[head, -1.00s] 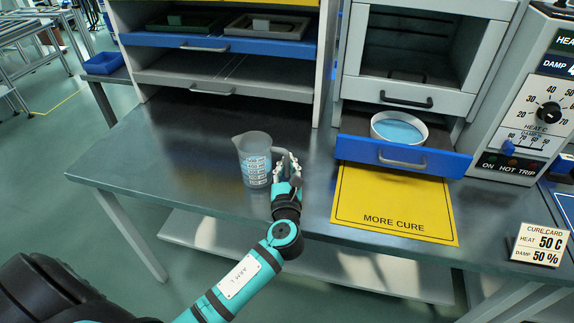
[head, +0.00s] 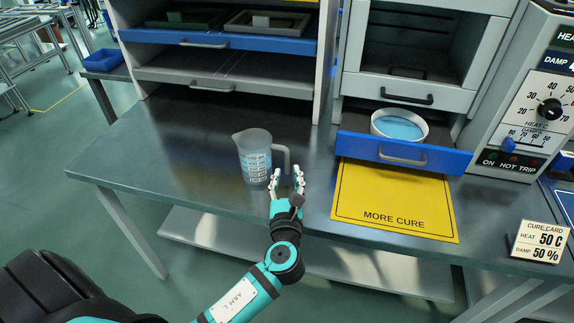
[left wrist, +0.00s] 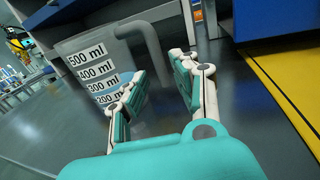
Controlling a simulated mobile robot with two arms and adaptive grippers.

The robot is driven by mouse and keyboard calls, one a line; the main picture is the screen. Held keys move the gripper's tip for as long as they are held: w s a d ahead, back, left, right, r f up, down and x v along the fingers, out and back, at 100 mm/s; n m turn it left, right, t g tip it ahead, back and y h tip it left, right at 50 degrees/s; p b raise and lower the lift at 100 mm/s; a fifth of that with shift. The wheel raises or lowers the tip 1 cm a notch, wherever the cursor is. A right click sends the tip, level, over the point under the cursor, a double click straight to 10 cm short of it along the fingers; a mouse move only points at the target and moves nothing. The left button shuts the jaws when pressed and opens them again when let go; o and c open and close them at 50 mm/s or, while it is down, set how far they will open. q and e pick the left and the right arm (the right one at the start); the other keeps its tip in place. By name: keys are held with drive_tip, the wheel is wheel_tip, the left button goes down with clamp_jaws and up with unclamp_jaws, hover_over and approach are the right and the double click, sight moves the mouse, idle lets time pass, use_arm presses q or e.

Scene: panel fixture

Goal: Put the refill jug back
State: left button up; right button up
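The refill jug (head: 254,158) is a grey translucent measuring jug with millilitre marks. It stands upright on the metal bench, left of the yellow mat, its handle toward the right. It also shows in the left wrist view (left wrist: 92,66), just beyond the fingers. My left gripper (head: 287,182) is in front of the jug's handle side, close to it, with its fingers apart and nothing between them. In the left wrist view the two fingers (left wrist: 160,95) are spread, with a gap to the handle. My right gripper is not in view.
A blue-fronted drawer (head: 400,156) is pulled out, holding a round pan (head: 399,127) of blue liquid. The yellow MORE CURE mat (head: 395,202) lies below it. A rack with trays (head: 220,42) stands behind the jug. The bench (head: 150,150) left of the jug is clear.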

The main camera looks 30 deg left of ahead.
use_arm(q)
drive_tip(key=v, duration=0.6)
drive_tip(key=shift+s+d, duration=0.1)
drive_tip(key=shift+s, duration=0.05)
idle(1.1)
